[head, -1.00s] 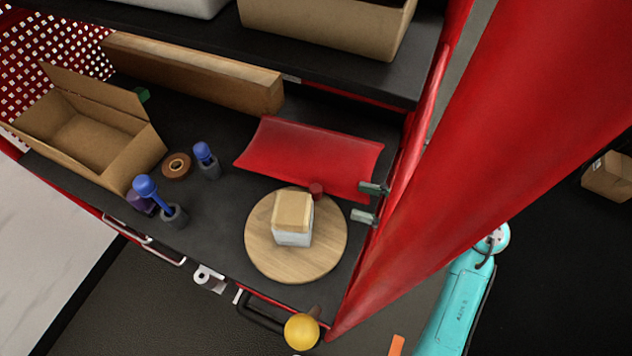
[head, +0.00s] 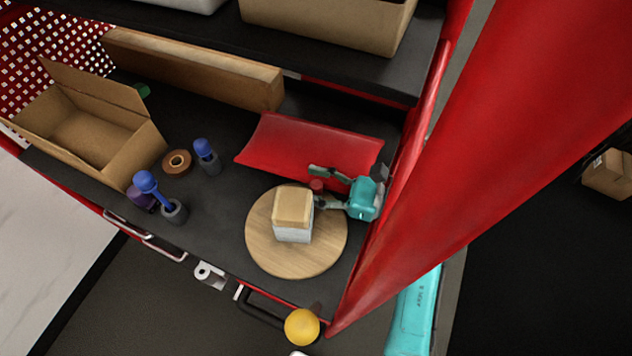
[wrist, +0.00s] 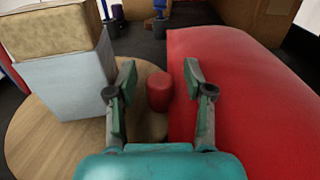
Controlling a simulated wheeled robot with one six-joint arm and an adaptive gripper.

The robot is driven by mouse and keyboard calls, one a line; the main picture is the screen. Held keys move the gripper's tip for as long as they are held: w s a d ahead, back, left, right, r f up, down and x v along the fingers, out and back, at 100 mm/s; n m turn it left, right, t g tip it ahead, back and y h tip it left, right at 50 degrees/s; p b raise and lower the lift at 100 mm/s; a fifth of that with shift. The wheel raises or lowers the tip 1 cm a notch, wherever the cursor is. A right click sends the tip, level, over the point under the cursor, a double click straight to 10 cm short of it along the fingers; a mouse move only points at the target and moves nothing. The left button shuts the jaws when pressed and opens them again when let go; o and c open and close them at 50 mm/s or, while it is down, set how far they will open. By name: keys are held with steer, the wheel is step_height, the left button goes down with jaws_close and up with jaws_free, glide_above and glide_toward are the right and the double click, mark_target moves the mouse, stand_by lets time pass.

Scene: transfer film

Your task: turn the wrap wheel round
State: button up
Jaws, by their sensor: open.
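The wrap wheel is a round wooden disc (head: 265,240) on the dark shelf, with a small red knob (head: 317,185) standing at its far right rim. A white block with a tan top (head: 293,213) sits on the disc. My gripper (head: 318,188) has come in from the right and is at the knob. In the wrist view the knob (wrist: 159,92) stands between the two fingers of my open gripper (wrist: 160,80), with a visible gap at each side. The wooden disc (wrist: 45,140) is at the left there.
A red pillow-shaped packet (head: 290,145) lies behind the disc. An open cardboard box (head: 85,135), a tape roll (head: 177,162) and blue-topped tools (head: 205,152) are at the left. A red post (head: 450,180) stands close at the right, and an upper shelf hangs above.

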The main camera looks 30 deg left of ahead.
steer(key=shift+c, duration=0.3)
jaws_close()
steer(key=shift+a+n+g+h, duration=0.3)
steer(key=shift+a+n+g, duration=0.45)
steer(key=shift+g, duration=0.45)
steer(key=shift+s+a, duration=0.15)
steer(key=shift+a, duration=0.2)
